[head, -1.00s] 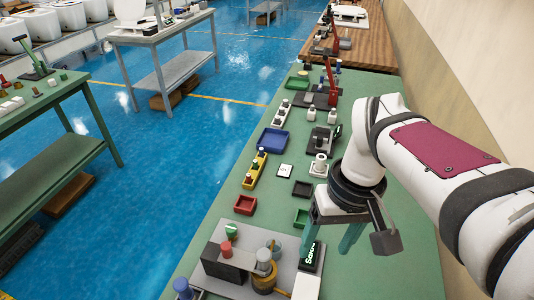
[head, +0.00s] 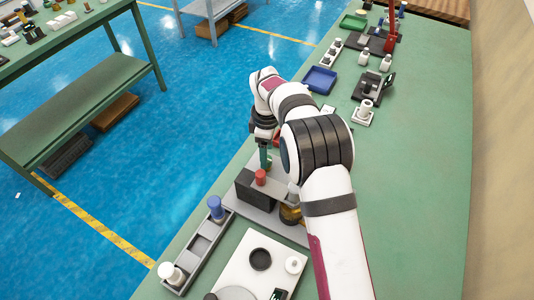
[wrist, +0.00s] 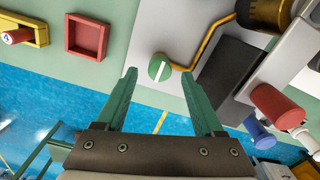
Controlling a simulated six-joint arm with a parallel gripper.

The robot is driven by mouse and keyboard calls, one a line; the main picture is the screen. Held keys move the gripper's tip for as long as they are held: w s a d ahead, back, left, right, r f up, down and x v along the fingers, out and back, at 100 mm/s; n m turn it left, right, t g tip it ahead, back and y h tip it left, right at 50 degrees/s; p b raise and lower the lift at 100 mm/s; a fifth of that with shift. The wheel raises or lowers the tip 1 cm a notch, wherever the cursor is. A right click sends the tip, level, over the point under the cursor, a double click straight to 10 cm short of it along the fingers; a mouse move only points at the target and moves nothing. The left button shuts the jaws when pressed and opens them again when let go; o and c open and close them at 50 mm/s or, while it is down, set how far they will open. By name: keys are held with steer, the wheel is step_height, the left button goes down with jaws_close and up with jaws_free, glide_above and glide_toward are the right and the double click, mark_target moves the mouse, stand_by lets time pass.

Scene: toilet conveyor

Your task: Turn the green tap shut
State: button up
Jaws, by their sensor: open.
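The green tap (wrist: 159,68) shows in the wrist view as a round green knob with a white bar across it, near upright in the picture. It sits on a light grey plate (wrist: 188,28), where a brass-coloured pipe (wrist: 205,50) bends away from it. My gripper (wrist: 159,76) is open, with one green finger to each side of the tap in the picture. I cannot tell how far the fingertips are from it. In the head view my gripper (head: 265,156) points down at the plate's far end, and the tap is mostly hidden there.
A dark block (head: 247,190) and a red knob (head: 261,177) stand close to my gripper. A red tray (wrist: 87,36) lies left of the plate in the wrist view. A grey rack (head: 203,243) with a blue-topped piece (head: 215,208) stands nearer.

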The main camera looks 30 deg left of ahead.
steer(key=shift+f, duration=1.1)
jaws_close()
